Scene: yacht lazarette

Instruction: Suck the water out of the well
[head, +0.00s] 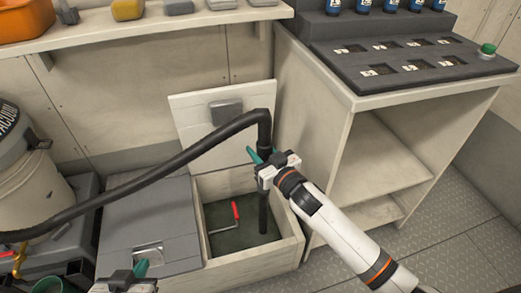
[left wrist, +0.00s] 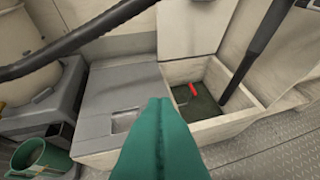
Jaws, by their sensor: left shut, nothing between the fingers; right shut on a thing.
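The well (head: 285,238) is an open bin in a low pale bench, with a dark, murky bottom; I cannot tell how deep any water is. A black hose (head: 165,168) arches from the left and ends in a straight wand (head: 263,214) that goes down into the well. My right gripper (head: 262,157) is shut on the wand near its top bend. My left gripper (head: 141,268) is shut and empty over the grey lid beside the well. The left wrist view shows its green fingers (left wrist: 162,115), with the wand (left wrist: 240,75) and well to the right.
A red-handled tool (head: 236,211) is in the well. The vacuum drum (head: 25,175) stands at left, with a green mug (head: 52,285) in front. A raised white lid (head: 187,110) leans behind the well. A cabinet (head: 345,100) with a slotted black tray stands at right.

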